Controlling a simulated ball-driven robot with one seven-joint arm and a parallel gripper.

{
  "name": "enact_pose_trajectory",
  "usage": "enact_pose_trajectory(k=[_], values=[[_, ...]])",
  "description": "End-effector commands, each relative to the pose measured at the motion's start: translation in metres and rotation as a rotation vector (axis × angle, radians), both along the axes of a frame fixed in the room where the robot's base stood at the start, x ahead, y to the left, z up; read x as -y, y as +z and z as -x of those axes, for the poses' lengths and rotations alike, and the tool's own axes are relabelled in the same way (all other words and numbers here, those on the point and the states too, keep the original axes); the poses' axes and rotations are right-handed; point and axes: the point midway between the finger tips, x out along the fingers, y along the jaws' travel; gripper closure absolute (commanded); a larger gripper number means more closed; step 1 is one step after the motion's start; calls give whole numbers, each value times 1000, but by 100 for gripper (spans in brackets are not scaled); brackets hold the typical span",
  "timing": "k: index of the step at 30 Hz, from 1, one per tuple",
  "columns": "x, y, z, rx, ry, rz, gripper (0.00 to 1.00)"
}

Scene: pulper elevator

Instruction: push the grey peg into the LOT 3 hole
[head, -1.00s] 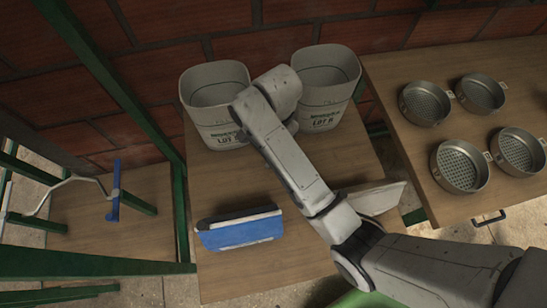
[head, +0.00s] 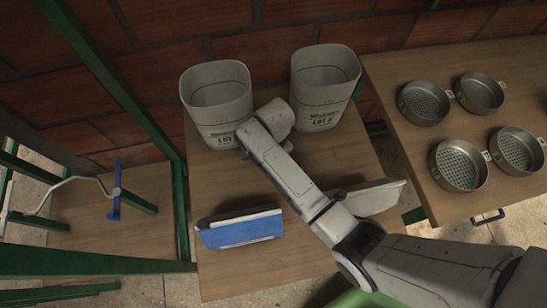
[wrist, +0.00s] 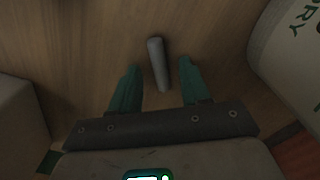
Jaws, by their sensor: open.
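The grey peg (wrist: 157,64) lies or stands on the wooden table top, seen in the wrist view; its exact pose is hard to tell. My gripper (wrist: 160,66) has two green fingers spread apart, one on each side of the peg, with visible gaps to it. In the head view, my arm's end is over the table just in front of the two bins, and it hides the peg and the fingers. I cannot make out a LOT 3 hole in either view.
Two pale bins with LOT lettering, a left one (head: 216,95) and a right one (head: 325,90), stand at the table's back. A blue-fronted object (head: 240,231) and a pale wedge-like piece (head: 375,198) lie nearer. Several round sieves (head: 458,166) sit on the right table.

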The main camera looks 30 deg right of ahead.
Motion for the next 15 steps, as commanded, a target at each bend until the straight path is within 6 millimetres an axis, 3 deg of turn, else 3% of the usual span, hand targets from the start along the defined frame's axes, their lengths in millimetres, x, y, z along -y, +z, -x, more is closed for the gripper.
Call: enact_pose_trajectory(k=[7, 15], values=[[0, -2, 0, 2, 0, 0, 53], [0, -1, 0, 2, 1, 0, 79]])
